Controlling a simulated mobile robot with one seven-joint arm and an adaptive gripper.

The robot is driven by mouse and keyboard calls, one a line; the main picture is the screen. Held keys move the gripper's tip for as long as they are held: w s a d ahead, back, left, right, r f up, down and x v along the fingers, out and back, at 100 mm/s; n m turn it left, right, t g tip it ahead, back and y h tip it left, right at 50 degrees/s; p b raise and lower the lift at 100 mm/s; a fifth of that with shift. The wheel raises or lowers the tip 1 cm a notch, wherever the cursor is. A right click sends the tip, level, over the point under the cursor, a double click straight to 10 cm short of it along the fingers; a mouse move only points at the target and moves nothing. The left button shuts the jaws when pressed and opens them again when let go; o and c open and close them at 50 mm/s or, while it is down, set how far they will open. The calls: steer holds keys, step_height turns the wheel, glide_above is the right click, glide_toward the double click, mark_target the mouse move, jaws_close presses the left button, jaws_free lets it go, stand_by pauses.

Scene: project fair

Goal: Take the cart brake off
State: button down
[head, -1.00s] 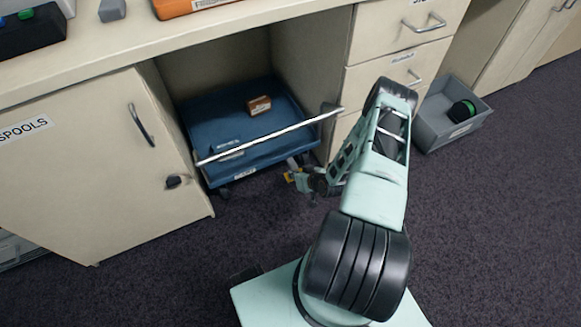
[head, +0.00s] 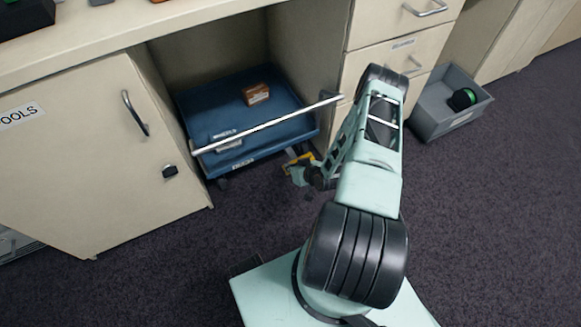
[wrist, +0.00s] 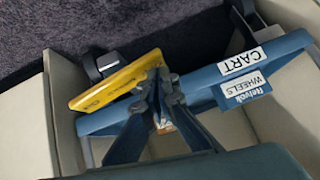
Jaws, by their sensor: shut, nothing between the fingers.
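The blue cart (head: 243,149) stands in the open bay under the counter, its front edge facing out. In the wrist view its blue rim (wrist: 205,78) carries a white CART label (wrist: 240,62). A yellow brake pedal (wrist: 113,81) sticks out at the cart's front; it also shows in the head view (head: 299,160). My gripper (wrist: 157,80) is shut and empty, with its fingertips beside the yellow pedal and overlapping its edge in the picture. I cannot tell whether they touch it. In the head view my gripper (head: 299,174) is low at the cart's right front corner.
A silver bar (head: 270,124) crosses the front of the bay above the cart. A brown box (head: 255,93) lies in the cart. A cabinet door (head: 95,165) stands at left, drawers (head: 390,65) at right. A grey bin (head: 440,115) sits on the floor. The carpet in front is clear.

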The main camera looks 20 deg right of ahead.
steer(key=shift+r+p, duration=0.55)
steer(key=shift+r, duration=0.3)
